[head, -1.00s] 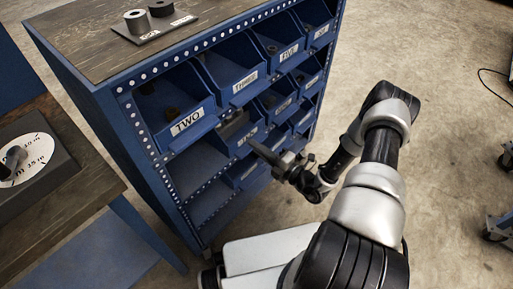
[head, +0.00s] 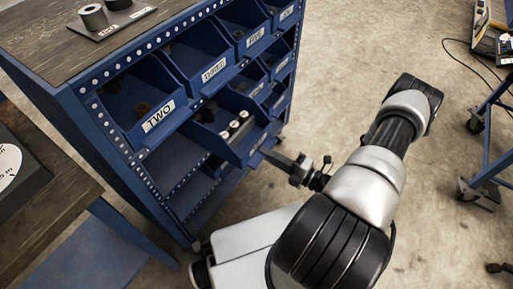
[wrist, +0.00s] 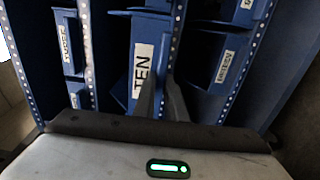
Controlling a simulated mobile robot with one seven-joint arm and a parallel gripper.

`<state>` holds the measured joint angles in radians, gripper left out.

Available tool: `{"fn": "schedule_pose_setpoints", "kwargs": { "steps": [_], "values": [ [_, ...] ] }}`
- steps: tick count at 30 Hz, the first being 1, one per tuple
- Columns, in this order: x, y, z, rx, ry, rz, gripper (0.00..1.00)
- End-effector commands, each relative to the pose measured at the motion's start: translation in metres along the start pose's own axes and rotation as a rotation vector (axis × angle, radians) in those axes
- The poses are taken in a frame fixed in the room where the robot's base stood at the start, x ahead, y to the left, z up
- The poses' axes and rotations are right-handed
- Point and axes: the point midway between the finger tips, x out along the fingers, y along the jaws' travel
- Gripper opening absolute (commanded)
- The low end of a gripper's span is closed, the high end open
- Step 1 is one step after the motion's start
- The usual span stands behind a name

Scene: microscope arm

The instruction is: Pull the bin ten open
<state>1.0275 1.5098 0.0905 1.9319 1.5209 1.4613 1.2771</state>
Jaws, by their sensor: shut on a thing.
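Bin ten is a blue open-topped bin (head: 232,152) in the second row of the blue rack, below bin three. It sticks out past the bins beside it. The exact grip is partly hidden by the fingers.
Bins two (head: 142,95) and three (head: 212,55) sit above in the blue rack (head: 75,130). An empty slot (head: 175,160) lies left of bin ten. A wooden table (head: 55,190) is at left. A wheeled blue frame (head: 490,150) stands at right, with bare floor between.

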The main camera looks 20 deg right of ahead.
Motion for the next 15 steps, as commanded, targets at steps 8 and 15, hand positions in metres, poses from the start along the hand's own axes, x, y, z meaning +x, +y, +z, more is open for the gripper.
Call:
{"fn": "schedule_pose_setpoints", "kwargs": {
  "steps": [8,15],
  "values": [
    [-0.016,0.0,0.0,0.001,-0.002,-0.001,0.0],
    [-0.016,0.0,0.0,0.001,-0.001,-0.001,0.0]
  ]
}}
